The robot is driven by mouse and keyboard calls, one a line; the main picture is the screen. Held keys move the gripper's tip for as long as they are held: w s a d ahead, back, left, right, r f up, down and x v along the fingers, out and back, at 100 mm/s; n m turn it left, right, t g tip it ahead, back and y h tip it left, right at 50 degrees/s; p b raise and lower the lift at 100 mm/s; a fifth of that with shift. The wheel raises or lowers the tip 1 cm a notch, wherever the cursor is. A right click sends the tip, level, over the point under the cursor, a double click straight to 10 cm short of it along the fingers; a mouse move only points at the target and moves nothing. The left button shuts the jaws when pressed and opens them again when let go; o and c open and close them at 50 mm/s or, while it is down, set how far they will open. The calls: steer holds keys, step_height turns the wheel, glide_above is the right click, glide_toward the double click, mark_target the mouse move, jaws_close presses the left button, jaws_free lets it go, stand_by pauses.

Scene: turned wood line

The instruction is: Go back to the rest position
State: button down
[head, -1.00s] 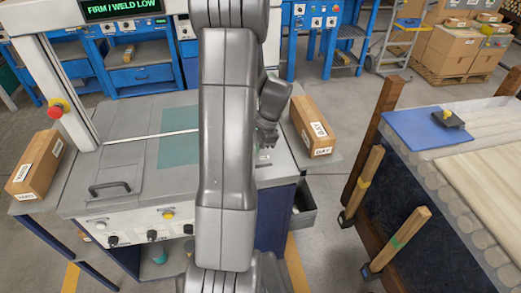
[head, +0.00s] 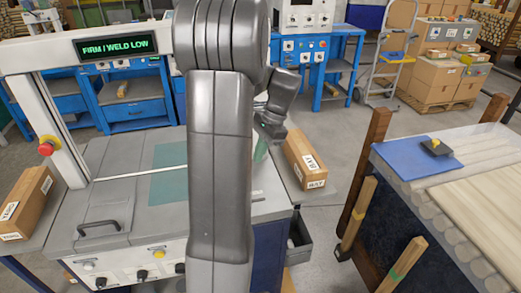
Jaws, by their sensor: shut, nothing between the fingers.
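My arm stands upright through the middle of the head view and hides part of the workbench machine (head: 120,235). My gripper (head: 264,145) is small and partly hidden beside the arm's right edge, pointing down above the right part of the machine top. It appears empty, and no object shows in it. A teal mat (head: 168,178) lies on the machine top, partly behind the arm.
A cardboard box (head: 304,160) lies on the right side shelf and another box (head: 26,203) on the left one. A roller table (head: 455,210) with a blue sheet (head: 412,158) stands at right. A display (head: 116,44) hangs on the frame. Bare floor shows between machine and roller table.

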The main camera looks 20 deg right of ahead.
steer(key=shift+d+r, duration=0.2)
steer(key=shift+r, duration=0.3)
steer(key=x, duration=1.4)
steer(key=shift+w, duration=0.1)
steer(key=shift+d, duration=0.55)
